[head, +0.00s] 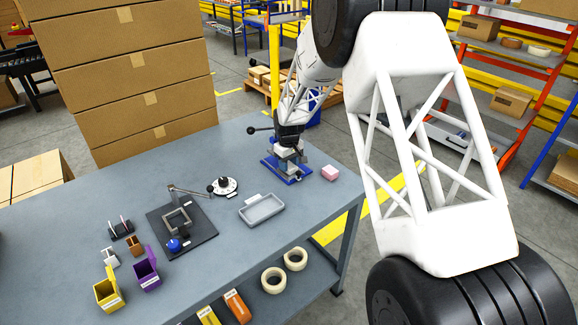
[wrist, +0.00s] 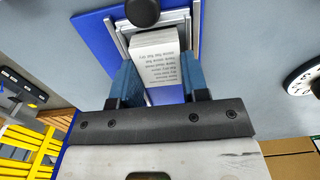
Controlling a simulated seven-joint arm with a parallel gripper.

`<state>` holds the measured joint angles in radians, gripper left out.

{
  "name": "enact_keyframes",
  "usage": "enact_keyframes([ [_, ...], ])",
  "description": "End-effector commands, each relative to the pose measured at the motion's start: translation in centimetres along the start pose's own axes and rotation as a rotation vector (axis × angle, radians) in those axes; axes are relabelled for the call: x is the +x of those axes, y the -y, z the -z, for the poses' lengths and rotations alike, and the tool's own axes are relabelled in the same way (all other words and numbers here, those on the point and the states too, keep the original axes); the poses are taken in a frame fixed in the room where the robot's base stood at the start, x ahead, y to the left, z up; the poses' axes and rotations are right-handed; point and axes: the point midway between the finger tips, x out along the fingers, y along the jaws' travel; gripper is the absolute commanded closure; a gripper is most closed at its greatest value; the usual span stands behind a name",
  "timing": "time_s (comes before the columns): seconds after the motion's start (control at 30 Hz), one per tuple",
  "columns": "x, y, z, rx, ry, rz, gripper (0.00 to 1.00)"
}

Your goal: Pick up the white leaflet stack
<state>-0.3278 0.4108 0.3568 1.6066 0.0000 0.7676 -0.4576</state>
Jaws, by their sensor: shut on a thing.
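The white leaflet stack (wrist: 157,68), with printed lines on its face, is between the two blue fingers of my gripper (wrist: 158,78) in the wrist view. The fingers are shut on its sides. The stack sits at a grey metal frame on a blue-based device (wrist: 97,30); I cannot tell whether it still touches the frame. A black knob (wrist: 142,11) is just beyond the stack. In the head view my gripper (head: 289,142) is over the blue-based device (head: 281,171) at the table's far right, and the stack cannot be made out there.
On the grey table, a pink block (head: 330,173) is right of the device, and a grey tray (head: 262,210) and a round dial (head: 223,187) are nearer. A black board with a metal fixture (head: 182,226) and small yellow (head: 108,290) and purple boxes (head: 147,270) are left. Cartons (head: 130,75) stand behind.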

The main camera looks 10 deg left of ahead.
Motion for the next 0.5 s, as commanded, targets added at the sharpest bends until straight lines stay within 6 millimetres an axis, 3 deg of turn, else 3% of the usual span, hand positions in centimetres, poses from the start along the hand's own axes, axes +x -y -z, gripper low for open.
enact_keyframes([
  [0.33,-3.5,0.0,0.0,0.000,-0.003,-0.001,0.81],
  [0.5,-3.4,1.0,-2.0,0.000,0.001,0.000,0.81],
])
